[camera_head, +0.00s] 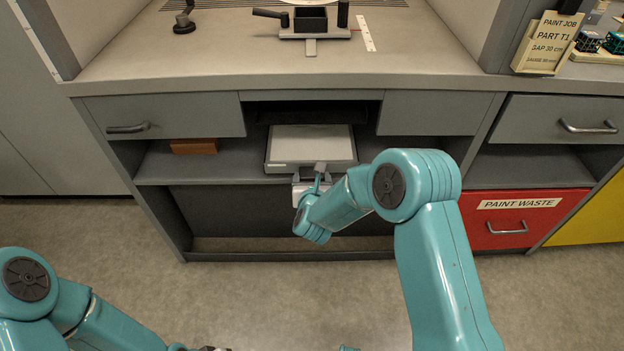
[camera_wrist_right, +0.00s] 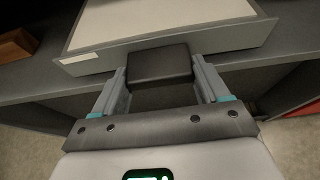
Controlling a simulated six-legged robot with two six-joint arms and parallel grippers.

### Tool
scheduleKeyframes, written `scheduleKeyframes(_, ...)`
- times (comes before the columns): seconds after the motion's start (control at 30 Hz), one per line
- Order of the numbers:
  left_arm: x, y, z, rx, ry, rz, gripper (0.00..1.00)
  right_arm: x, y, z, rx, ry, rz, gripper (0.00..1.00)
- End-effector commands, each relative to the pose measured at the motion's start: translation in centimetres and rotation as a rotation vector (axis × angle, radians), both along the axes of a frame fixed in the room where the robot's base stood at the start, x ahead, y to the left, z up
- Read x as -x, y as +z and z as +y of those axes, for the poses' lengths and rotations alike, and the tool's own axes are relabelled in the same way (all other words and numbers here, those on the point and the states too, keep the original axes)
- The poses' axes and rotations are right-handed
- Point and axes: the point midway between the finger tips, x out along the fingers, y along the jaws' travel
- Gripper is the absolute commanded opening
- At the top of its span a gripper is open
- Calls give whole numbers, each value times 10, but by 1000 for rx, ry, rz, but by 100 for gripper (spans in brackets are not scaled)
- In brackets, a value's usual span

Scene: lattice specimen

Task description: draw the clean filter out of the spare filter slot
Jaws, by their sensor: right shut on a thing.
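The filter (camera_head: 312,145) is a flat grey-framed panel with a pale top. It lies level in the shelf bay under a dark slot-like opening (camera_head: 318,111), its front close to the shelf's front edge. In the right wrist view the filter's pale top (camera_wrist_right: 155,18) fills the upper part, with a dark block-shaped handle at its front (camera_wrist_right: 160,64). My right gripper (camera_head: 319,174) is shut on this handle, one finger on each side. How far the filter's back reaches inward is unclear. My left arm enters at the lower left; its gripper (camera_head: 214,348) barely shows at the bottom edge.
A brown block (camera_head: 194,146) lies on the shelf (camera_head: 210,169) left of the filter. Closed grey drawers flank the opening. A red "PAINT WASTE" drawer (camera_head: 500,229) is at right. The floor before the cabinet is clear.

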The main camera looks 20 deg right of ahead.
Motion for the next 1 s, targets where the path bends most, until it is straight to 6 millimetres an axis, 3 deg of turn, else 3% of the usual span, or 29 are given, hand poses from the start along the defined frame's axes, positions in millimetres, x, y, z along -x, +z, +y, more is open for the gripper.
scheduleKeyframes(1.0, 0, -9, 0, 0, 0, 0, 0, 9, 1, 3, 0, 1, -3, 48)
